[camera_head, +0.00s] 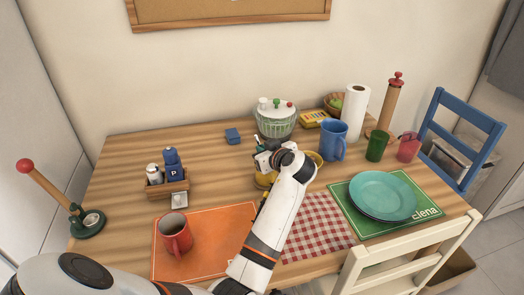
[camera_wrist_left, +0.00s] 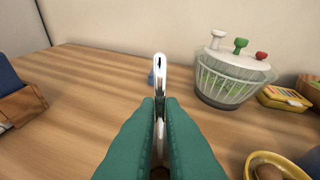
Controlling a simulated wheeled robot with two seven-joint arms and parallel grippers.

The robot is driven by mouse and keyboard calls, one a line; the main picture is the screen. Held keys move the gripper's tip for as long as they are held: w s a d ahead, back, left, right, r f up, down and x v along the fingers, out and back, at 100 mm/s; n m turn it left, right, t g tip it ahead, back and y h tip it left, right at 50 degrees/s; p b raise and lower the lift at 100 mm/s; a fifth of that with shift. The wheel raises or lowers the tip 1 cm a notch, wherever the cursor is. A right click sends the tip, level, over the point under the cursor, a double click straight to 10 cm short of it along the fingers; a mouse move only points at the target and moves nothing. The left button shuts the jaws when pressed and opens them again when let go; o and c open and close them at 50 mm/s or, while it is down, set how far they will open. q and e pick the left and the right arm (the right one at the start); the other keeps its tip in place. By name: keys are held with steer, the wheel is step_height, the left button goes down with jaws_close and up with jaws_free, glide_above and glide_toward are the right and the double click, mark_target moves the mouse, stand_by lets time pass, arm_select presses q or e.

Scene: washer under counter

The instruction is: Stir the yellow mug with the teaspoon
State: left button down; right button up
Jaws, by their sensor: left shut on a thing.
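The yellow mug (camera_head: 265,181) stands near the middle of the table, partly hidden by my left arm in the head view. My left gripper (camera_head: 262,158) is just above and behind it in that view. In the left wrist view its green fingers (camera_wrist_left: 160,105) are shut on the teaspoon (camera_wrist_left: 160,72), whose silvery handle end sticks up between them. The lower part of the spoon is hidden by the fingers, so I cannot tell if its tip is inside the mug. My right gripper is not in view.
A salad spinner (camera_head: 276,122) stands close behind the gripper, and a yellow bowl (camera_wrist_left: 247,170) lies to its right. A red mug (camera_head: 175,236) is on the orange mat (camera_head: 215,222). The table's back left is fairly clear.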

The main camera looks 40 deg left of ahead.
arm_select(q)
steer(key=shift+s+r, duration=0.1)
steer(key=a+r+p, duration=0.3)
steer(key=r+p, duration=0.3)
steer(key=r, duration=0.2)
steer(key=shift+w+a+r, duration=0.2)
steer(key=shift+w+a, duration=0.1)
steer(key=shift+w, duration=0.05)
stand_by(0.4)
stand_by(0.8)
step_height(320, 180, up, 5)
steer(key=p, duration=0.3)
steer(key=shift+p, duration=0.3)
steer(key=shift+r, duration=0.1)
stand_by(0.4)
